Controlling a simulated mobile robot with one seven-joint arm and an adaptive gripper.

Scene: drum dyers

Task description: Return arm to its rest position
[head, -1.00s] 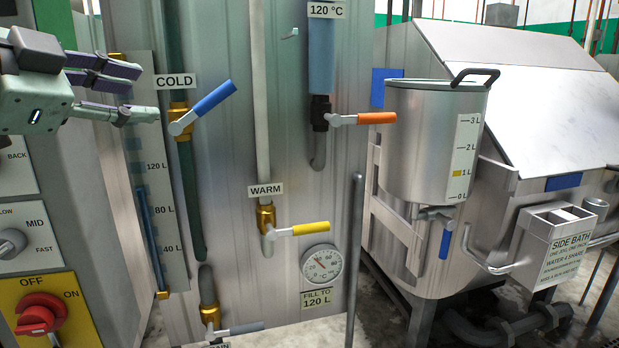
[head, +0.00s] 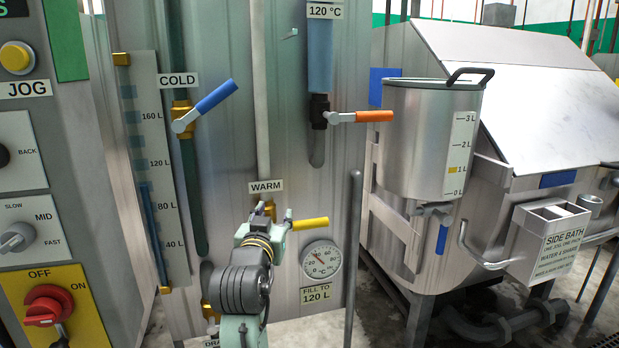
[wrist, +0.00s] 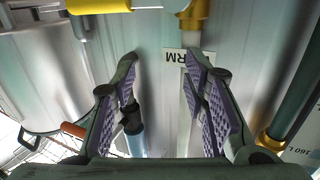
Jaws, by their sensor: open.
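My gripper (head: 270,220) is in front of the warm valve, just below the WARM label, with my arm coming up from the bottom of the head view. In the wrist view my gripper (wrist: 160,70) is open, and no object is held between its fingers. The yellow warm handle (head: 310,224) points right beside my gripper in the head view. It also shows at the top left of the wrist view (wrist: 98,5). The brass body of the warm valve (wrist: 194,15) is near the fingertips in the wrist view; contact cannot be told.
The blue cold handle (head: 214,98) and orange hot handle (head: 374,116) stick out above. A gauge (head: 321,261) is just right of my gripper. The control panel (head: 25,190) stands left, a vertical post (head: 353,250) and a steel jug (head: 425,140) right.

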